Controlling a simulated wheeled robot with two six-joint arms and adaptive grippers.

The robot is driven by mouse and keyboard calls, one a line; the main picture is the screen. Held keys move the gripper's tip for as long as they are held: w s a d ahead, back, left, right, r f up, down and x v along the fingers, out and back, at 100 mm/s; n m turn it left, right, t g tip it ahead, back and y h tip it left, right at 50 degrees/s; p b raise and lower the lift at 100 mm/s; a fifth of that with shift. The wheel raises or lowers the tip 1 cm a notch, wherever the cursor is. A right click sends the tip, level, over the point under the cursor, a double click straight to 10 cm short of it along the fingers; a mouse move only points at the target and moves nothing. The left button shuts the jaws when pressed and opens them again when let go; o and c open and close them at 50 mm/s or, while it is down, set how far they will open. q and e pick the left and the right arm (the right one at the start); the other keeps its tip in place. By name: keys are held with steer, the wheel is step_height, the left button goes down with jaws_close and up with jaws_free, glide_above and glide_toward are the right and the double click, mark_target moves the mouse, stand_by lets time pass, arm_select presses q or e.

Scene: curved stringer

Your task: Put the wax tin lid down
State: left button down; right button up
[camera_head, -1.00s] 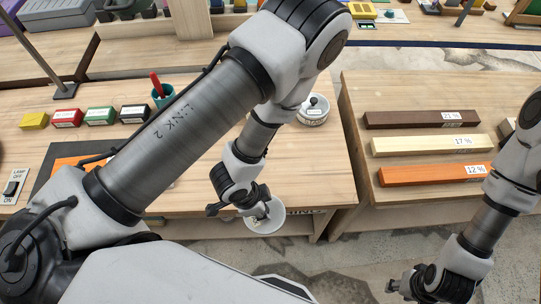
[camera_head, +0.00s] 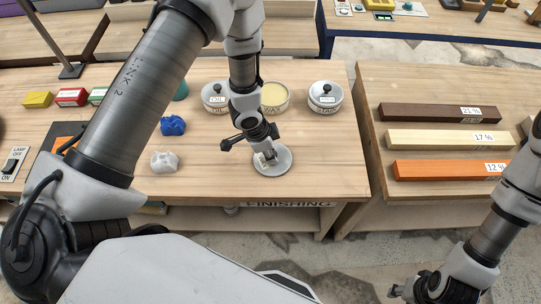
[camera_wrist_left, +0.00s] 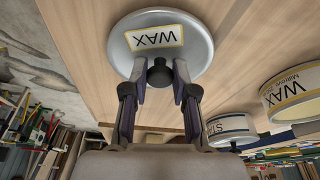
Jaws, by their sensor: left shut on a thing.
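The wax tin lid (camera_head: 284,165) is a round grey disc with a knob. In the left wrist view its label reads WAX (camera_wrist_left: 153,38). My left gripper (camera_head: 267,158) is shut on the knob (camera_wrist_left: 160,72), from above the lid. The lid is at the front part of the finishing bench, flat or nearly so; I cannot tell whether it touches the wood. The open wax tin (camera_head: 275,100), with pale yellow wax, stands behind it and also shows in the left wrist view (camera_wrist_left: 290,92). My right gripper (camera_head: 402,291) is low at the right, its jaws unclear.
A lidded oil tin (camera_head: 215,97) and a lidded stain tin (camera_head: 325,97) flank the wax tin. A blue crumpled cloth (camera_head: 172,125) and a white one (camera_head: 164,161) lie to the left. Bare bench (camera_head: 325,165) is right of the lid. Wood strips lie on the right bench.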

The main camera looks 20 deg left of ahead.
mark_target(260, 160)
arm_select(q)
steer(key=shift+w, duration=0.1)
steer(key=c, duration=0.9)
jaws_free()
steer(key=p+v, duration=0.2)
steer(key=v, duration=1)
steer(key=shift+r, duration=0.15)
